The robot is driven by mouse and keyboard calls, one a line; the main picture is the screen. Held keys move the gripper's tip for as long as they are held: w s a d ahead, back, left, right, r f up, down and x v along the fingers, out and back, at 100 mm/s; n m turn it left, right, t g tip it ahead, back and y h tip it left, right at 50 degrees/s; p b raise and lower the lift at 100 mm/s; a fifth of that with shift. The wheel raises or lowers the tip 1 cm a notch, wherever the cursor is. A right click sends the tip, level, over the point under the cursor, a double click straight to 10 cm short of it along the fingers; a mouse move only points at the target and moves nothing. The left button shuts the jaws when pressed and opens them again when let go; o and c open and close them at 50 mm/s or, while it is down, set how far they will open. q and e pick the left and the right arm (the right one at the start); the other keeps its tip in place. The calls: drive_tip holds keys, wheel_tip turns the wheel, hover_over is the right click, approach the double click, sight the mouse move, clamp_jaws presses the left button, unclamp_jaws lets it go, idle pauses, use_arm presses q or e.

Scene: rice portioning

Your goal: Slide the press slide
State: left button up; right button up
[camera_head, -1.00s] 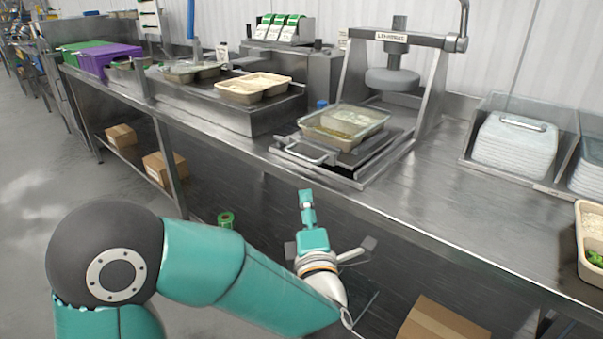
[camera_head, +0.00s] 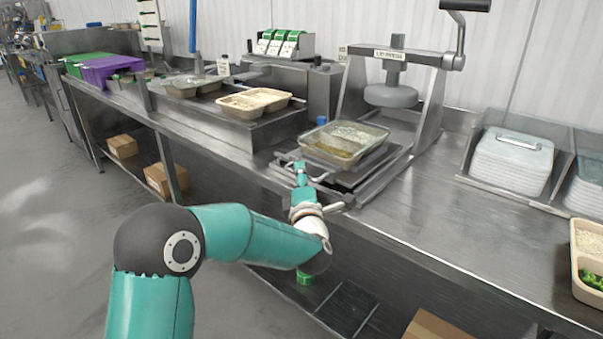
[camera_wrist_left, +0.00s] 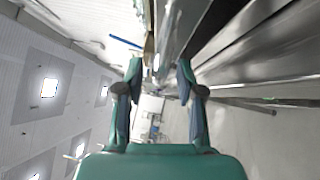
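The press slide (camera_head: 372,172) is a flat metal plate at the foot of the press (camera_head: 436,100), with a bar handle (camera_head: 283,156) on its front edge. A clear-lidded container (camera_head: 344,141) with food in it sits on the slide, in front of the round press head (camera_head: 390,95). My left gripper (camera_head: 299,166) is at the handle, overlapping it in the head view; I cannot tell whether it touches. In the left wrist view its two fingers (camera_wrist_left: 159,72) stand apart, with no handle clearly seen between them. My right gripper is not in view.
Tan trays (camera_head: 254,102) stand on a raised metal unit left of the press. A rack of clear lids (camera_head: 511,157) and a filled tan tray (camera_head: 588,260) are at the right. The counter between press and rack is bare. Its front edge runs beneath my left arm.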

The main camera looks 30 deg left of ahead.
use_arm(q)
drive_tip(key=shift+w+a, duration=0.2)
drive_tip(key=shift+w, duration=0.1)
clamp_jaws()
